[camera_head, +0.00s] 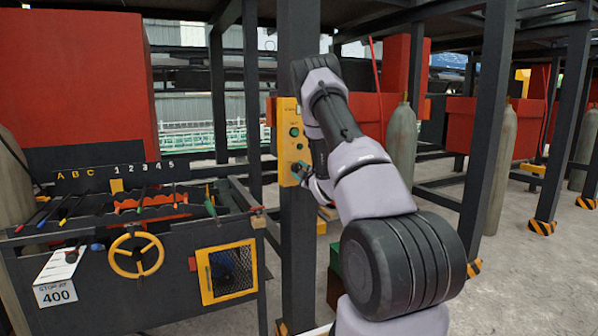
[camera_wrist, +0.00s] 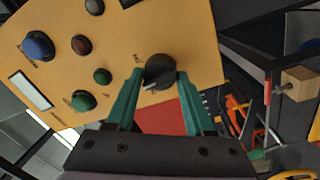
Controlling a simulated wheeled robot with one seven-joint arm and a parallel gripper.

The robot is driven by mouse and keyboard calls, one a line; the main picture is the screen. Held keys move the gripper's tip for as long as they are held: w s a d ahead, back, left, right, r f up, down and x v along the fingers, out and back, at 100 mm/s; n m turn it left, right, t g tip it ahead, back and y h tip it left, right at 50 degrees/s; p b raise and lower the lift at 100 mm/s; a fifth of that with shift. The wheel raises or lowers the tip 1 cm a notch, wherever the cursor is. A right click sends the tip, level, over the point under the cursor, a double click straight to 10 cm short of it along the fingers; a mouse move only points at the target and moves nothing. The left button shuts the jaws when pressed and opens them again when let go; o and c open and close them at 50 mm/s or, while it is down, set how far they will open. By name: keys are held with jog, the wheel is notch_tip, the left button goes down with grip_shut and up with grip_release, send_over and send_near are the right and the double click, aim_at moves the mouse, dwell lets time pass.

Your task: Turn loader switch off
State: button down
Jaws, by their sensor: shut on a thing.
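The loader switch is a black round knob (camera_wrist: 160,72) with a pale pointer mark, on a yellow control panel (camera_wrist: 110,45) in the wrist view. The panel also shows in the head view (camera_head: 289,135), mounted on a dark post. My gripper (camera_wrist: 160,82) has its two green fingers closed on either side of the knob. In the head view my arm reaches to the lower part of the panel, and my gripper (camera_head: 303,173) is there, small and partly covered by my arm. The knob is hard to make out in that view.
The panel carries a blue button (camera_wrist: 38,46), a red button (camera_wrist: 81,44) and several green buttons. A dark workbench with a yellow handwheel (camera_head: 136,255) and a yellow-framed mesh (camera_head: 227,272) stands at left. Gas cylinders (camera_head: 401,140) and dark posts stand at right. Open floor lies at right.

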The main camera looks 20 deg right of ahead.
jog(key=shift+f+n+y, duration=0.15)
jog(key=shift+n, duration=1.85)
jog(key=shift+f+n+y, duration=0.1)
jog(key=shift+n+y, duration=0.05)
jog(key=shift+n, duration=1.85)
jog(key=shift+c, duration=1.4)
grip_release()
jog(key=shift+r, duration=0.1)
jog(key=s, duration=1)
jog(key=shift+s+d+f, duration=0.25)
jog(key=shift+s+f, duration=0.15)
